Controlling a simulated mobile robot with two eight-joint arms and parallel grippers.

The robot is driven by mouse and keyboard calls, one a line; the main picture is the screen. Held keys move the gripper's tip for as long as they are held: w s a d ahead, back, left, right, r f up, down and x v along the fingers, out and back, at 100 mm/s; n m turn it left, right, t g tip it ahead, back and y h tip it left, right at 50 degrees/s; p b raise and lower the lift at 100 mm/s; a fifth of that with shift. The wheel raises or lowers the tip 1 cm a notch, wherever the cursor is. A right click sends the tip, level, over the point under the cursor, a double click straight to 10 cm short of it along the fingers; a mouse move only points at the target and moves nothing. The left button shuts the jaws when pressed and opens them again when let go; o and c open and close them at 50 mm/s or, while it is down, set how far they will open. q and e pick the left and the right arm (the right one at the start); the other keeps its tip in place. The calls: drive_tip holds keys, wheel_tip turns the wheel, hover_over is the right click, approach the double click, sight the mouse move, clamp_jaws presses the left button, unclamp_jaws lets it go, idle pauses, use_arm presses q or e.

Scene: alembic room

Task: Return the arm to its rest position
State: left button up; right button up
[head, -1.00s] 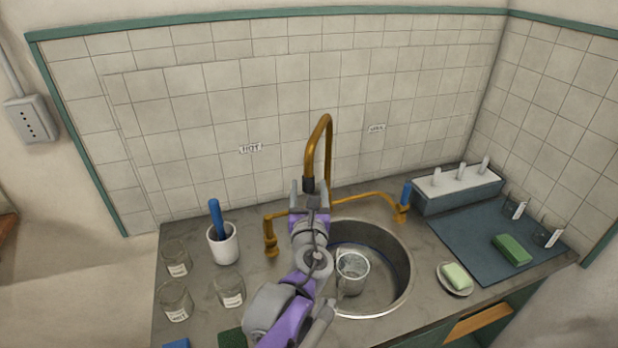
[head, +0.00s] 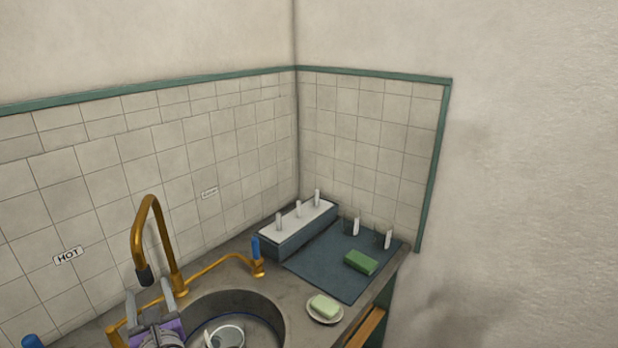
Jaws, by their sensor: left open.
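My left gripper (head: 152,299) shows at the lower left of the head view, with grey fingers and a purple body. Its fingers are apart and nothing shows between them. It is in front of and below the spout of the brass faucet (head: 150,215), left of the sink (head: 268,312). The rest of the left arm is cut off by the bottom edge. My right gripper is not in view.
A glass vessel (head: 228,337) is in the sink. To the right are a soap dish (head: 325,318) with pale soap (head: 323,304), a blue mat (head: 325,268) with a green sponge (head: 361,262), and a rack (head: 290,240) with upright pegs. A blue-handled tap (head: 256,248) stands behind the sink.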

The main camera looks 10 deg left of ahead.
use_arm(q)
drive_tip(key=s+d+f+n+g+h, duration=0.3)
drive_tip(key=d+f+n, duration=0.1)
drive_tip(key=f+n, duration=0.4)
drive_tip(key=s+d+f+n+g+h, duration=0.2)
drive_tip(key=s+d+f+n+h, duration=0.15)
drive_tip(key=f+n, duration=0.45)
drive_tip(key=s+d+f+n+g+h, duration=0.1)
drive_tip(key=s+d+f+n+h, duration=0.1)
drive_tip(key=d+n, duration=0.3)
drive_tip(key=s+d+f+n+g+h, duration=0.1)
drive_tip(key=s+d+f+n+h, duration=0.1)
drive_tip(key=d+n, duration=0.4)
drive_tip(key=d+f+h, duration=0.1)
drive_tip(key=d+h, duration=0.1)
drive_tip(key=d, duration=0.1)
drive_tip(key=shift+s+d, duration=0.3)
drive_tip(key=shift+c, duration=1.1)
drive_tip(key=shift+a, duration=0.15)
drive_tip(key=shift+c, duration=0.3)
